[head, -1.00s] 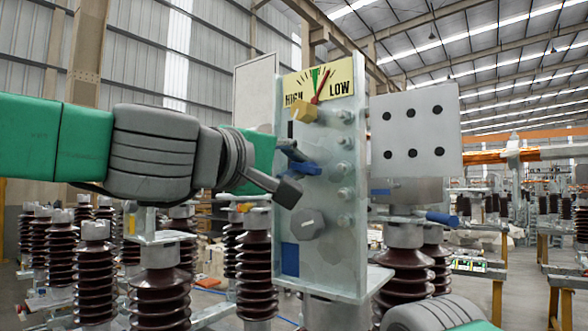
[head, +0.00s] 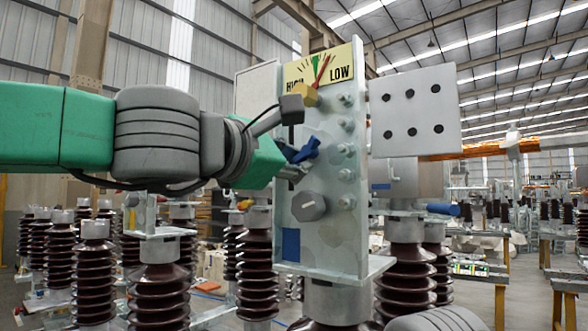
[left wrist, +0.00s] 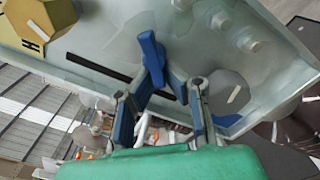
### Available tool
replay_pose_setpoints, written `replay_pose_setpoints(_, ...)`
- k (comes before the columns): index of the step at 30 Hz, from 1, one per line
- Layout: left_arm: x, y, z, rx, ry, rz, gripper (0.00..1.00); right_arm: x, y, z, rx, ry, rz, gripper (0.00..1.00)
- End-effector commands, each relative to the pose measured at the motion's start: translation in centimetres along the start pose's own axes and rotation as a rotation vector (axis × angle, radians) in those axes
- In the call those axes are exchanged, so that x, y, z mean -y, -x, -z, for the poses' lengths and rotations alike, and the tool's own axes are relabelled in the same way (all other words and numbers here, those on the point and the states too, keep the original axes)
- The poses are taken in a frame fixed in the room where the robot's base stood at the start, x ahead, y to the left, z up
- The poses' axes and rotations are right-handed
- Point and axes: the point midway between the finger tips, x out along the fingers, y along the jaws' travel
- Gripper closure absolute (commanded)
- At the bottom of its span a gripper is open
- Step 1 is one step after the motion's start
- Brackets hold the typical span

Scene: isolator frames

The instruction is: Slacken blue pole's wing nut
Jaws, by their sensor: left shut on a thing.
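The blue wing nut (head: 303,150) stands out from the face of the upright grey metal plate (head: 345,225), tilted in the head view. It also shows in the left wrist view (left wrist: 151,52), between the finger tips. My left gripper (head: 289,140) reaches in from the left and is shut on the wing nut. One finger is raised above the nut, near the yellow knob; the other is below it. In the left wrist view both fingers (left wrist: 160,95) flank the nut's lower part; the exact contact is hard to see. My right gripper is not in view.
Above is a HIGH/LOW gauge (head: 340,62) with a red needle, and a yellow knob (head: 308,94) close to my upper finger. A grey octagonal knob (head: 309,206) is below the nut. Bolts line the plate's right side. Brown ribbed insulators (head: 160,290) stand left.

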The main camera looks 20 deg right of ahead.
Motion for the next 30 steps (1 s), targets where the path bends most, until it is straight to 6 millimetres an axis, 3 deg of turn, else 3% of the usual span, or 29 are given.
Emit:
replay_pose_setpoints(1,1.0,-0.1,0.3,-0.001,0.043,0.013,1.0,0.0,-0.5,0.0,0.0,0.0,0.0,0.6)
replay_pose_setpoints(15,1.2,-0.1,0.0,-0.001,0.358,0.009,1.0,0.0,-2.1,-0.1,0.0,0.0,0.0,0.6)
replay_pose_setpoints(30,1.1,0.0,-0.2,-0.001,0.437,0.005,1.0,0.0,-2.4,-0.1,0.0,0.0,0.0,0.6)
